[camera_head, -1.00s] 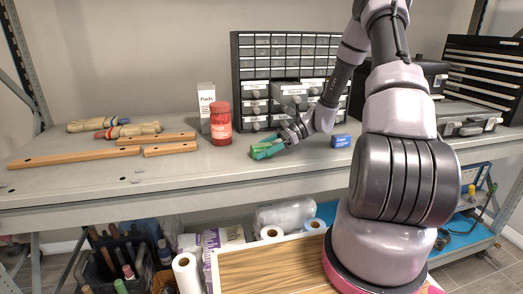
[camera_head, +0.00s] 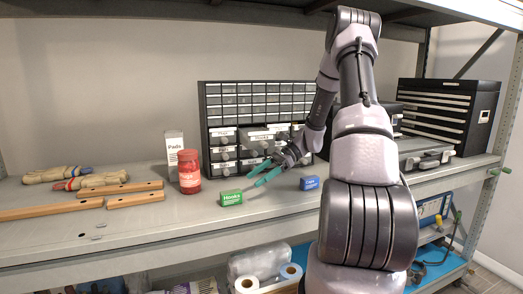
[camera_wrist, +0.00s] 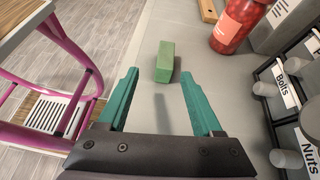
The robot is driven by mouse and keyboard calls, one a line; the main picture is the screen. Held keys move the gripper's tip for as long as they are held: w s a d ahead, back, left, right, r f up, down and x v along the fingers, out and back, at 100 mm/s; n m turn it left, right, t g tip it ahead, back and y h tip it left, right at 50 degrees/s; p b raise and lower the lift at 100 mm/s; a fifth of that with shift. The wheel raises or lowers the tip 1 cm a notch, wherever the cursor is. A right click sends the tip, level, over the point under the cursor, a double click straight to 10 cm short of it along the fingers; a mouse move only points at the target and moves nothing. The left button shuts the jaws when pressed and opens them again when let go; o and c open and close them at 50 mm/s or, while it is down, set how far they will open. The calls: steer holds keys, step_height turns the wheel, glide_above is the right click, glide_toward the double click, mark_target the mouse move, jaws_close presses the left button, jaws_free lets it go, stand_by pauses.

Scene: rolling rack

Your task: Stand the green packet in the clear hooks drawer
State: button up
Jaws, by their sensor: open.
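The green packet (camera_head: 231,198), a small box labelled Hooks, rests on the shelf top in front of the red jar. It also shows in the wrist view (camera_wrist: 165,62), just beyond the fingertips. My gripper (camera_head: 262,178) has green fingers, spread and empty, to the right of the packet and apart from it. In the wrist view the open fingers (camera_wrist: 158,78) have the packet ahead between their lines. A drawer (camera_head: 257,136) in the cabinet's middle stands pulled out; its label is too small to read surely. My arm partly covers the cabinet's right side.
The drawer cabinet (camera_head: 228,100) stands at the back. Left of it are a red jar (camera_head: 189,178) and a white Pads box (camera_head: 173,146). A blue box (camera_head: 310,183) lies right of the gripper. Gloves (camera_head: 88,181), wooden bars and black toolboxes flank the area. The front shelf strip is clear.

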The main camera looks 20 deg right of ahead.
steer(key=s+a+r+n+t+h, duration=0.2)
steer(key=s+r+n+t+h, duration=0.2)
steer(key=s+r, duration=0.6)
steer(key=s+a+r+n+t+h, duration=0.2)
steer(key=s+r+n+t+h, duration=0.2)
steer(key=s+r, duration=0.7)
step_height(320, 180, up, 3)
steer(key=n+h, duration=0.2)
steer(key=n, duration=0.2)
steer(key=shift+h, duration=0.3)
steer(key=shift+r, duration=0.1)
stand_by(0.3)
steer(key=shift+o, duration=0.4)
steer(key=shift+n, duration=0.3)
steer(key=n+g+y, duration=0.3)
steer(key=n+g, duration=0.4)
steer(key=n, duration=1.5)
glide_above(233, 191)
steer(key=d, duration=0.3)
step_height(233, 191, down, 20)
steer(key=r, duration=0.1)
steer(key=shift+h, duration=0.3)
steer(key=x, duration=1)
steer(key=shift+s+d+f, duration=0.15)
steer(key=shift+d+f, duration=0.05)
steer(key=shift+f, duration=0.3)
